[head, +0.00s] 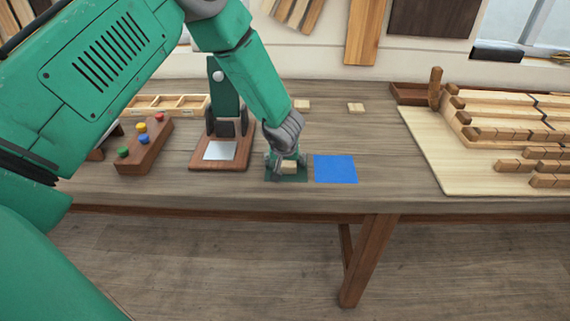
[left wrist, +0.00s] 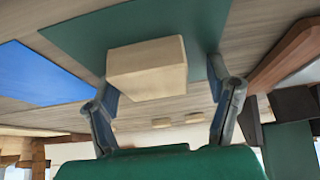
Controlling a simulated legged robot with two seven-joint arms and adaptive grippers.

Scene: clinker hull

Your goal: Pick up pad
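A pale wooden pad (head: 289,168), a small block, lies on the dark green mat (head: 273,178) near the table's front edge. It shows large in the left wrist view (left wrist: 147,68) on the green mat (left wrist: 85,32). My left gripper (head: 286,161) is right over the pad. Its two fingers are apart, one on each side of the pad. In the left wrist view, the right finger stands clear of the pad; whether the left finger touches it I cannot tell. My right gripper is not in view.
A blue mat (head: 336,169) lies just right of the green one. Left stand a wooden stand with a metal plate (head: 220,151) and a button box (head: 145,146). Two small pale blocks (head: 356,107) lie behind. The planked wooden model (head: 510,125) fills the right.

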